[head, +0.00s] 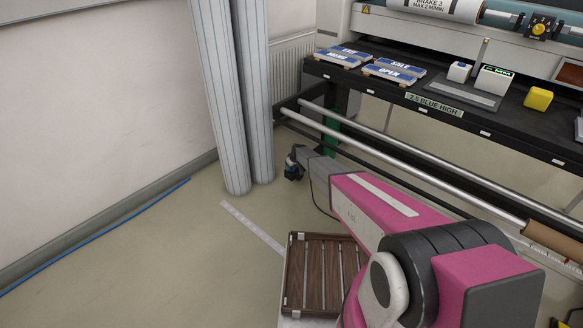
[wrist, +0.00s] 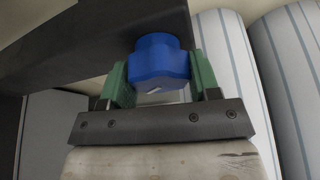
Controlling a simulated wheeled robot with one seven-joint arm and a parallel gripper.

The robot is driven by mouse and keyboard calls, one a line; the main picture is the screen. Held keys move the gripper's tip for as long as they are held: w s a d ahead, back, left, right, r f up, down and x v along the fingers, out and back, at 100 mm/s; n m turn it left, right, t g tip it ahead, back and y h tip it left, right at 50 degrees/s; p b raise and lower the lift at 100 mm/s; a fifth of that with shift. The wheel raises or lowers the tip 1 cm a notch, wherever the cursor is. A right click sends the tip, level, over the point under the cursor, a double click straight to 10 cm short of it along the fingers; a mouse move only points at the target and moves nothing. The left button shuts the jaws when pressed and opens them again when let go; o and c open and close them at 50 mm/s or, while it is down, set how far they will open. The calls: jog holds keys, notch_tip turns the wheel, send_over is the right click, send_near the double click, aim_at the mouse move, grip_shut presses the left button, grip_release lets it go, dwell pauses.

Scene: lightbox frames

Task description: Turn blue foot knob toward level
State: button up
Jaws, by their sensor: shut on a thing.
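The blue foot knob (wrist: 158,62) is a short faceted cylinder under a dark beam in the wrist view. A small pale mark shows on its lower face. My gripper (wrist: 160,70) has a green finger on each side of the knob and is shut on it. In the head view my pink arm reaches toward the left end of the machine's base. A label on the black shelf (head: 483,122) reads "2.5 BLUE HIGH".
Striped rolls (head: 232,100) stand upright just left of my arm's end. A long metal bar (head: 400,158) runs along the machine above the floor. A slatted wooden stand (head: 322,270) is beside my arm. Signs (head: 395,70) lie on the shelf. Left floor is mostly clear.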

aim_at(296, 170)
jog(key=n+g, duration=0.1)
jog(key=n, duration=0.1)
jog(key=n+y, duration=0.1)
jog(key=n, duration=0.2)
jog(key=shift+w+n+g, duration=0.1)
jog(key=shift+n+g, duration=0.2)
jog(key=shift+g, duration=0.1)
jog(key=shift+n+g+y, duration=0.3)
jog(key=shift+n+g, duration=0.5)
jog(key=shift+n, duration=1.2)
jog(key=o, duration=0.9)
jog(key=v, duration=0.7)
jog(key=shift+d+r, duration=0.1)
jog(key=shift+r, duration=0.2)
